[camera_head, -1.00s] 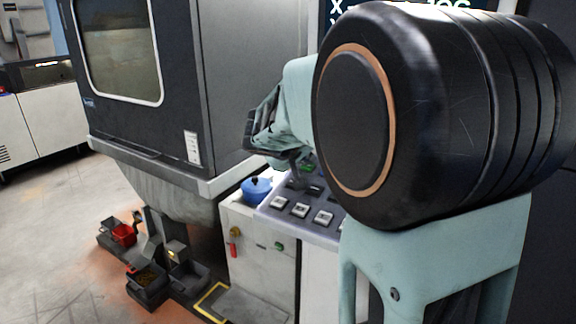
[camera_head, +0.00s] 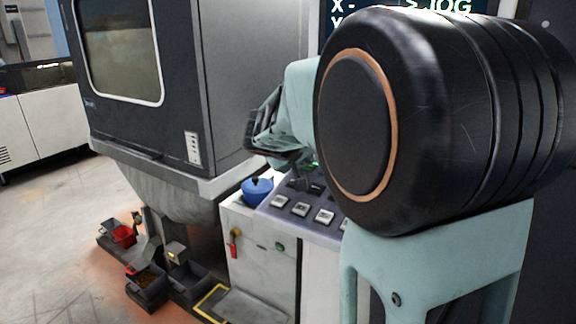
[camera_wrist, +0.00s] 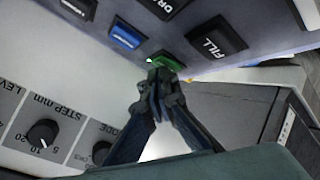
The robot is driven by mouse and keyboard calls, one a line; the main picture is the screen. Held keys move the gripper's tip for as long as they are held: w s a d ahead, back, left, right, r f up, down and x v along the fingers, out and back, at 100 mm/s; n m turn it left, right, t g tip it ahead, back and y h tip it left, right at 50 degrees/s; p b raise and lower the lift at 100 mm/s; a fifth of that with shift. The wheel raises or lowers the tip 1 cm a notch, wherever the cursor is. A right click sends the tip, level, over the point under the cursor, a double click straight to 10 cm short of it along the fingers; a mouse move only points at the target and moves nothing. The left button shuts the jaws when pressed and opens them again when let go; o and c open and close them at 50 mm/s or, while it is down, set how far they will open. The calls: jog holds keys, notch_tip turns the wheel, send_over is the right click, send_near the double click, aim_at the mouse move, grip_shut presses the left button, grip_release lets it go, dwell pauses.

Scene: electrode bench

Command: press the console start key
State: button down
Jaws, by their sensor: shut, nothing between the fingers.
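The console (camera_head: 322,233) is a grey sloped panel with several square keys, partly hidden behind my arm in the head view. In the wrist view a green key (camera_wrist: 168,62) lies on the panel just beyond my fingertips; its label is not readable, and I cannot tell whether it is the start key. My gripper (camera_wrist: 160,80) is shut and empty, its tips at the near edge of the green key. I cannot tell whether they touch it. In the head view my gripper's tips are hard to make out above the console.
A blue key (camera_wrist: 126,36) and a black FILL key (camera_wrist: 215,38) flank the green key. Knobs (camera_wrist: 43,132) sit on a white panel. Dark bins (camera_head: 190,281) lie on the floor.

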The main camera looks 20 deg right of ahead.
aim_at(304, 174)
jog(key=shift+s+a+r+p, duration=0.15)
jog(key=shift+r+p, duration=0.15)
jog(key=shift+r, duration=0.45)
jog(key=shift+r, duration=0.1)
jog(key=r+p, duration=0.1)
jog(key=r, duration=0.2)
jog(key=r+p, duration=0.1)
jog(key=shift+s+a+r+p, duration=0.25)
jog(key=shift+a+r+p, duration=0.1)
jog(key=shift+a, duration=0.05)
dwell(0.3)
